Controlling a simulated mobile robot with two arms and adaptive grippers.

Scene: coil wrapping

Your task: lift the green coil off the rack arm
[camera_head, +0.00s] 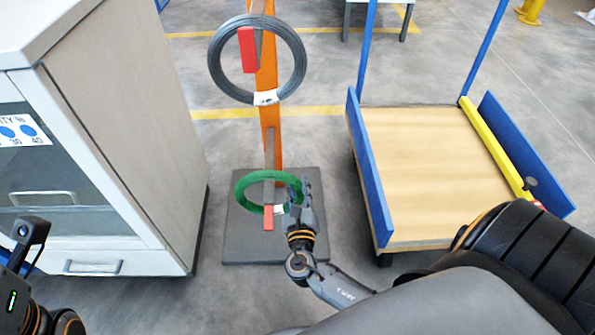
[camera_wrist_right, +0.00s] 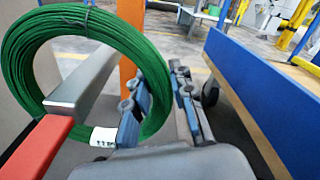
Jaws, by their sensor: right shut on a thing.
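The green coil (camera_head: 253,180) hangs around the lower rack arm (camera_head: 269,190), whose red end (camera_head: 268,218) points toward me. My right gripper (camera_head: 300,188) is at the coil's right side and shut on it. In the right wrist view the green coil (camera_wrist_right: 95,22) shows large, with a white label at its bottom. The grey rack arm (camera_wrist_right: 85,88) with its red end (camera_wrist_right: 38,148) passes through the ring. The fingers of my right gripper (camera_wrist_right: 158,95) are at the coil's right edge.
A grey wire coil (camera_head: 214,62) hangs on the upper arm of the orange post (camera_head: 269,120). The post stands on a dark base plate (camera_head: 240,240). A white cabinet (camera_head: 150,140) is close on the left, and a blue-sided cart (camera_head: 430,160) is on the right.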

